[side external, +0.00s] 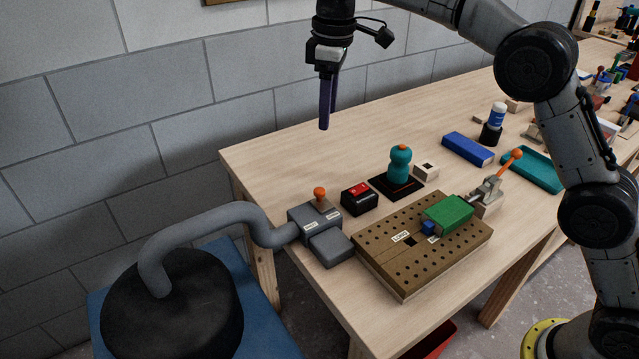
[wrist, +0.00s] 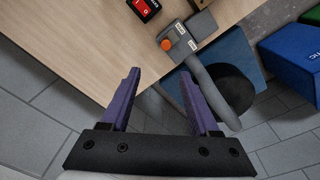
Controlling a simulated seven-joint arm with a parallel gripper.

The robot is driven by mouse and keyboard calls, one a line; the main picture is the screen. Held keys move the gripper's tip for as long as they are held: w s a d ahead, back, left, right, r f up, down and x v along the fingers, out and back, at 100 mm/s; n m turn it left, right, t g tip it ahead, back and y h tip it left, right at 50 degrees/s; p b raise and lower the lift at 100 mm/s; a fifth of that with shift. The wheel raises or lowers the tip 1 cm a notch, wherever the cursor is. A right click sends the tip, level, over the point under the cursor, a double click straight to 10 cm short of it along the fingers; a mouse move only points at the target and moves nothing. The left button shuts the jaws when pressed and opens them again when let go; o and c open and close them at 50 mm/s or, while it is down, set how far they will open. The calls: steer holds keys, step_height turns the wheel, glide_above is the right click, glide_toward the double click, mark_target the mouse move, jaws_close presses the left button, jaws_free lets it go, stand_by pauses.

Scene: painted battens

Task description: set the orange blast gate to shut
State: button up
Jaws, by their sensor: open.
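The blast gate is a grey box (side external: 316,218) at the table's left front edge, with an orange knob (side external: 319,193) on top and a grey hose (side external: 215,218) joined to it. Two small white labels sit on the box; I cannot read them surely. In the wrist view the orange knob (wrist: 166,45) and the grey gate body (wrist: 181,38) show beyond my fingertips. My gripper (side external: 324,127) is open and empty, with purple fingers pointing down, high above the table. In the wrist view its fingers (wrist: 160,73) are apart with nothing between them.
A black box with a red switch (side external: 359,189) stands just right of the gate. A teal knobbed object (side external: 400,164) stands behind it. A brown perforated board (side external: 385,270) with a green block (side external: 448,213) and an orange-handled clamp (side external: 498,178) lies right. A black drum (side external: 175,310) stands below the hose.

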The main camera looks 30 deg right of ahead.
glide_toward(319, 190)
steer(key=shift+g, duration=0.4)
steer(key=f, duration=0.8)
steer(key=shift+w+f, duration=0.25)
steer(key=shift+w, duration=0.05)
jaws_close()
steer(key=shift+r, duration=0.1)
stand_by(0.7)
